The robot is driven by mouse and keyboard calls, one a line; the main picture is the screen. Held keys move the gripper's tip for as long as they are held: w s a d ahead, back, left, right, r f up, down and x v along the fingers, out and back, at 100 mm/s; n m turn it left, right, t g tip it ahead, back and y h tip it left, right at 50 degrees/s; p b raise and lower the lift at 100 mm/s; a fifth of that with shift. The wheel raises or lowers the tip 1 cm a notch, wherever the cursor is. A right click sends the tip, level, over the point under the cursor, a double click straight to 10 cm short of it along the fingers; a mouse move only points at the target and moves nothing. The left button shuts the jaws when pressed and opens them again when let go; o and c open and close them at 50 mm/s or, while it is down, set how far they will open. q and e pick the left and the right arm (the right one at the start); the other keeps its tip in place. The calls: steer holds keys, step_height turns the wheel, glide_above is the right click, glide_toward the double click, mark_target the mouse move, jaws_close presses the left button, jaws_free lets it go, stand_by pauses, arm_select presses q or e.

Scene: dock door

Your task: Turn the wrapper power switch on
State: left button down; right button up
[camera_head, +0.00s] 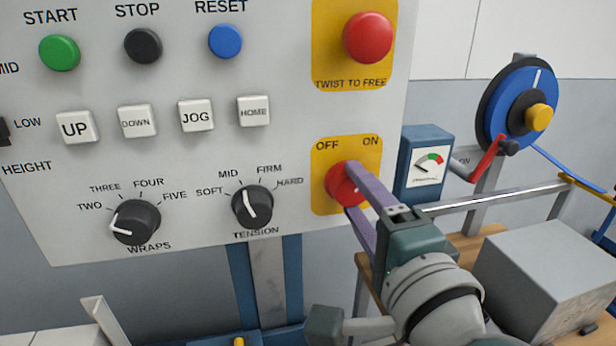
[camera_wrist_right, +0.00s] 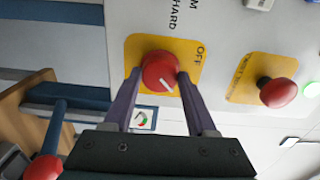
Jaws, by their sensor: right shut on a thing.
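The wrapper power switch is a red knob (camera_head: 339,184) on a yellow plate marked OFF and ON, at the lower right of the grey control panel (camera_head: 290,55). My right gripper (camera_head: 350,187) is shut on this knob, with one purple finger on each side of it. The wrist view shows the knob (camera_wrist_right: 158,70) between the fingertips. Its white mark points down and right in that view, away from the OFF label. The ON label is hidden there behind a finger, but it shows in the head view. My left gripper is not in view.
A red TWIST TO FREE button (camera_head: 368,38) sits above the switch. The tension dial (camera_head: 252,205) and wraps dial (camera_head: 134,221) are to the left. A blue gauge box (camera_head: 427,150), a crank wheel (camera_head: 520,103) and a grey box (camera_head: 548,275) stand to the right.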

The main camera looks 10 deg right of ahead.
steer(key=shift+m, duration=0.3)
steer(key=o, duration=1.4)
steer(key=shift+c, duration=0.2)
steer(key=s+b, duration=0.1)
steer(key=s, duration=0.9)
steer(key=shift+d, duration=0.2)
steer(key=shift+a, duration=0.1)
